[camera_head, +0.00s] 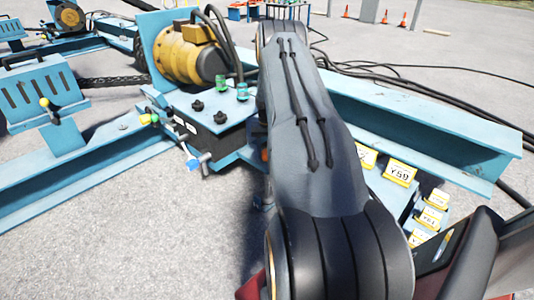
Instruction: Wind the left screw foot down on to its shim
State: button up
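I cannot make out the left screw foot or its shim for sure. A small blue upright part (262,197) shows just left of my arm, under the blue steel frame (430,127); most of it is hidden behind my arm. I cannot tell whether it is a screw foot or whether it touches anything below. My dark grey arm fills the middle of the picture and hides much of the frame. My gripper is not in view.
A yellow motor (187,54) and a dark control box (205,117) with knobs and coloured levers sit left of my arm. Yellow-labelled blocks (400,172) stand at right. Black cables (430,80) lie behind the frame. Bare grey ground (130,235) is open at lower left.

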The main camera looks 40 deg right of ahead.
jog(key=shift+m, duration=0.8)
jog(key=o, duration=1)
jog(key=shift+r+p, duration=0.95)
jog(key=shift+r, duration=2.9)
